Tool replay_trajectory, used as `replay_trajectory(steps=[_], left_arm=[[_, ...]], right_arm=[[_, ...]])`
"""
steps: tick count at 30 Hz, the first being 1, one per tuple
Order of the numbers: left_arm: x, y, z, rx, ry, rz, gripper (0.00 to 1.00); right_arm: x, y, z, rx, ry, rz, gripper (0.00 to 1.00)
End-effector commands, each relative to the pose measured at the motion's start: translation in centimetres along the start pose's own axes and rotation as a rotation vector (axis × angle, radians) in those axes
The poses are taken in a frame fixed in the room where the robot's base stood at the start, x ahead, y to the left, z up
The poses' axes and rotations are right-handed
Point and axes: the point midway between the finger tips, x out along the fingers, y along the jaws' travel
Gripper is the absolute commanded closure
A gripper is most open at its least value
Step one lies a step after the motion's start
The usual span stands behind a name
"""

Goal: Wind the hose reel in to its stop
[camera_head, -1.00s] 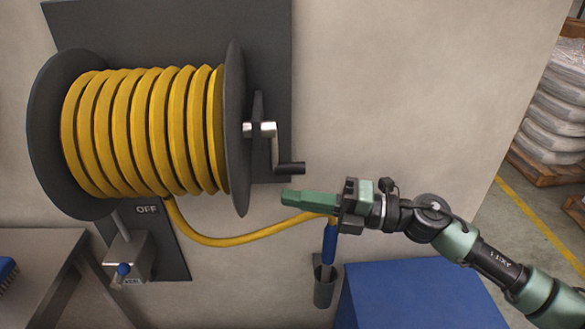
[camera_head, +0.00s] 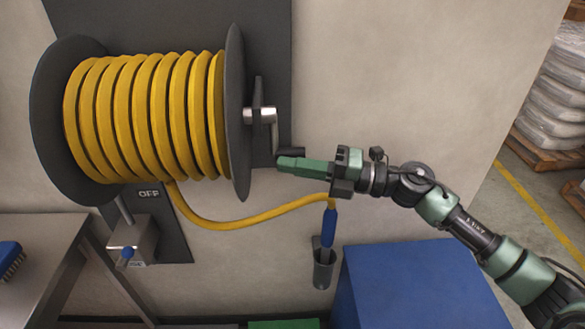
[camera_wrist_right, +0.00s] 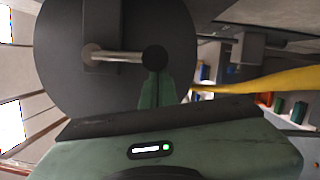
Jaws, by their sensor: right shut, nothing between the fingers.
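The hose reel (camera_head: 236,120) is on the wall at the left of the head view, with a yellow hose (camera_head: 145,115) wound in several turns on its drum. Its crank (camera_head: 262,113) sticks out on the right side, with a dark handle (camera_head: 291,154) at the lower end. My right gripper (camera_head: 282,163) is shut and empty, its green fingertips just below the handle; I cannot tell whether they touch. In the right wrist view the handle (camera_wrist_right: 154,58) shows end-on right beyond the fingertips (camera_wrist_right: 157,92). My left gripper is not in view.
The hose's free run sags to a blue nozzle (camera_head: 328,227) in a grey wall holder (camera_head: 323,270). A valve box (camera_head: 132,243) marked OFF sits below the reel. A blue box (camera_head: 410,285) stands lower right, a table (camera_head: 40,235) lower left.

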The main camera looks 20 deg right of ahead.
Motion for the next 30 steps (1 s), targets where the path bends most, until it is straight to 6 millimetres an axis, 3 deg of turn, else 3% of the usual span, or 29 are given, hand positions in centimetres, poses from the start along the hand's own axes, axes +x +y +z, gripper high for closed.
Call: replay_trajectory(steps=[1,8,21,30], left_arm=[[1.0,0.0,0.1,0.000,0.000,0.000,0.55],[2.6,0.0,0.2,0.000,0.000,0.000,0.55],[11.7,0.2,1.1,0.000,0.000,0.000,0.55],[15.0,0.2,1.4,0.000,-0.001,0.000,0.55]], right_arm=[[0.0,-0.5,0.2,-0.017,-0.003,0.005,1.00],[0.1,-0.8,0.7,-0.075,-0.003,0.020,1.00],[0.9,-2.3,3.8,-0.409,-0.007,0.107,1.00],[1.5,-1.4,6.3,-0.608,-0.005,0.152,1.00]])
